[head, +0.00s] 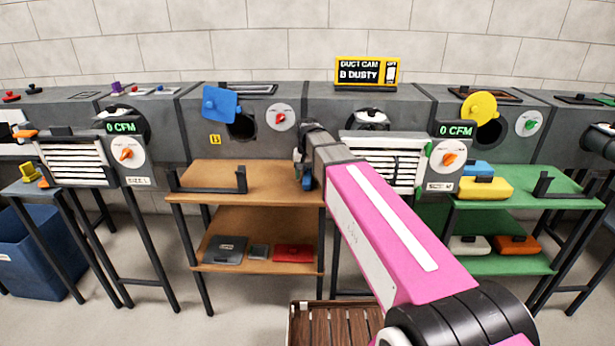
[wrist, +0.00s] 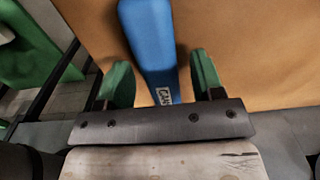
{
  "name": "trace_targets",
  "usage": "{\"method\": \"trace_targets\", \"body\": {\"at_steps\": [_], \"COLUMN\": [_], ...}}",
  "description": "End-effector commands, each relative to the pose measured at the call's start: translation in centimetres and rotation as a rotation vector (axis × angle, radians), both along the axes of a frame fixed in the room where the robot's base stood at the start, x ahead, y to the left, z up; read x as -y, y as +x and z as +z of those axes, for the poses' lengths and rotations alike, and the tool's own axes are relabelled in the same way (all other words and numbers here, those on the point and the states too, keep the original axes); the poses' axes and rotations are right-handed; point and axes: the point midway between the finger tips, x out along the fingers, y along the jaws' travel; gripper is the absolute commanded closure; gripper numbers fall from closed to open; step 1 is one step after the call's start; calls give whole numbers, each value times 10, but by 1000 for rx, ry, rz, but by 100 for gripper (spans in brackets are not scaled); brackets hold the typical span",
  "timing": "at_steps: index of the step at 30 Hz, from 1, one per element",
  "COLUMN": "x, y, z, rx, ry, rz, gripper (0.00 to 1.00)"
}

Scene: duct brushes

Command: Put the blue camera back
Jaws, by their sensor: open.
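The blue camera (wrist: 150,45) is a long blue body with a small white label in the wrist view. It lies over the brown upper shelf (head: 270,185), and its far end runs out of the top of the picture. My gripper (wrist: 162,76) is open, with one green finger on each side of the camera and visible gaps beside it. In the head view a small blue part of the camera (head: 308,182) shows below my gripper (head: 303,172) at the shelf's right end. My arm hides the rest.
A black cradle (head: 208,189) stands on the upper shelf's left part. A blue flap (head: 221,104) hangs beside a dark round port (head: 241,127). A grey case (head: 225,249) and a red case (head: 293,253) lie on the lower shelf. A sign (head: 366,72) stands on the duct.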

Motion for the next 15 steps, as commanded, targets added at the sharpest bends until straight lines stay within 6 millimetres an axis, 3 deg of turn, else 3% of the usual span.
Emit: {"method": "trace_targets", "body": {"at_steps": [15], "x": [0], "y": [1], "z": [80], "rx": [3], "ry": [1], "rz": [0], "gripper": [39]}}
